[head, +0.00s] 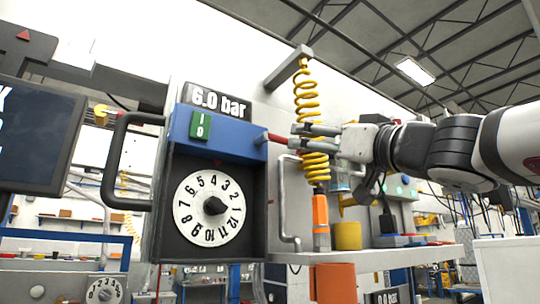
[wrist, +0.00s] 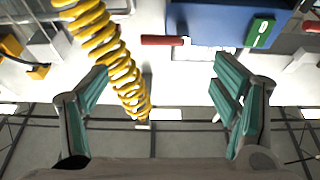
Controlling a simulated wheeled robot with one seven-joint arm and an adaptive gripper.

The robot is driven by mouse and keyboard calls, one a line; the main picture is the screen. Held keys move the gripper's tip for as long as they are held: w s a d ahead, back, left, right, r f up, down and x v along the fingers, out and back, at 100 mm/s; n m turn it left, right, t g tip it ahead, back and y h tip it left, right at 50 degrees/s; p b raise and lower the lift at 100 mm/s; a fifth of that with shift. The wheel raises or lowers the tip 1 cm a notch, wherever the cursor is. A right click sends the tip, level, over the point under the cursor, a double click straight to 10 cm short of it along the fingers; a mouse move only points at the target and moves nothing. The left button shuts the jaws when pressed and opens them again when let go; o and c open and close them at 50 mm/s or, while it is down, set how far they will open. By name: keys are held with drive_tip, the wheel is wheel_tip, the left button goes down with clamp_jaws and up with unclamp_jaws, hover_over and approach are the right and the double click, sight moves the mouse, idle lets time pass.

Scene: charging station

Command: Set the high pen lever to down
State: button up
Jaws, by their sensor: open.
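A red lever (head: 278,138) sticks out from the right side of the blue box (head: 222,133), nearly level and tilted slightly down to the right. No label marks it in view. My gripper (head: 294,136) is beside the lever's free end, to its right, with a yellow coiled hose close by its fingers. In the wrist view the red lever (wrist: 163,40) lies ahead of my gripper (wrist: 160,78), between the lines of its two fingers. The fingers are spread wide with nothing between the tips. I cannot tell whether they touch the lever.
The yellow coiled hose (head: 306,95) hangs from a bracket, holding an orange tool (head: 320,215). It passes near my left finger in the wrist view (wrist: 105,45). A numbered dial (head: 209,209), a black handle (head: 112,165) and a green switch (head: 201,128) are at left. A shelf (head: 370,255) lies below.

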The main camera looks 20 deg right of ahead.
sight(281, 139)
drive_tip(key=x, duration=1.4)
drive_tip(key=shift+s+a+r, duration=0.15)
drive_tip(key=shift+c, duration=0.3)
drive_tip(key=c, duration=1.4)
